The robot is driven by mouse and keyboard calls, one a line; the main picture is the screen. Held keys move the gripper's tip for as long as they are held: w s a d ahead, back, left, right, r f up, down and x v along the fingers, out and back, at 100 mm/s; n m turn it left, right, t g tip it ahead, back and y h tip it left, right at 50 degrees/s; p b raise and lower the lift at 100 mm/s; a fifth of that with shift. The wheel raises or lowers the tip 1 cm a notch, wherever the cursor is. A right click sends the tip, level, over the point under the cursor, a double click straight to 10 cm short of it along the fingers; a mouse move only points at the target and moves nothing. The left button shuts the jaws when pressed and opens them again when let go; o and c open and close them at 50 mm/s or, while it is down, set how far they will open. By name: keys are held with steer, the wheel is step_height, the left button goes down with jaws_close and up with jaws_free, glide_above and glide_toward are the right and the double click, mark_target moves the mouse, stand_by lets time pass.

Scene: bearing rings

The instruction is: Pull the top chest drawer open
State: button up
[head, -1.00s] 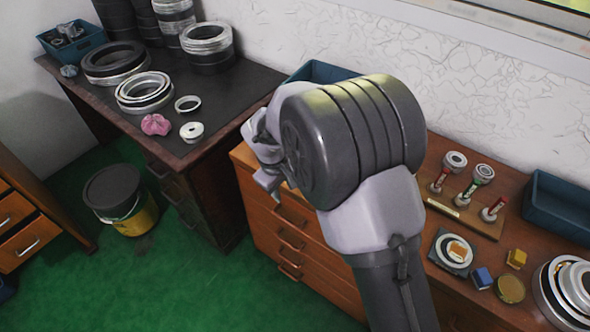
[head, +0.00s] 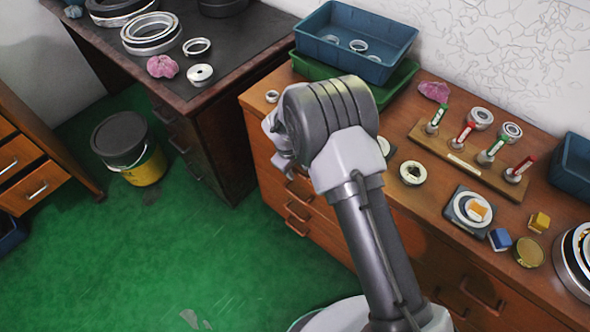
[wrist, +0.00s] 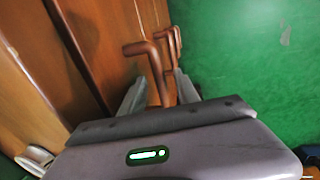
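The wooden chest (head: 262,140) stands right of the dark desk in the head view. Its drawer fronts look closed; lower handles (head: 298,210) show on the left column. My gripper (head: 284,162) is at the upper part of that column, and my arm hides the top handle there. In the wrist view, a brown bar handle (wrist: 154,62) runs between the two fingers of my gripper (wrist: 160,82). The fingers are apart, one on each side of the bar, with a gap visible. Whether either finger touches it cannot be told.
The chest top holds a blue bin (head: 352,45) on a green tray, a peg rack (head: 455,160) and several rings. A yellow-black bucket (head: 130,148) stands on the green floor. The floor in front of the chest is clear.

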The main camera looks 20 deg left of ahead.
steer(key=shift+c, duration=0.2)
jaws_close()
stand_by(1.3)
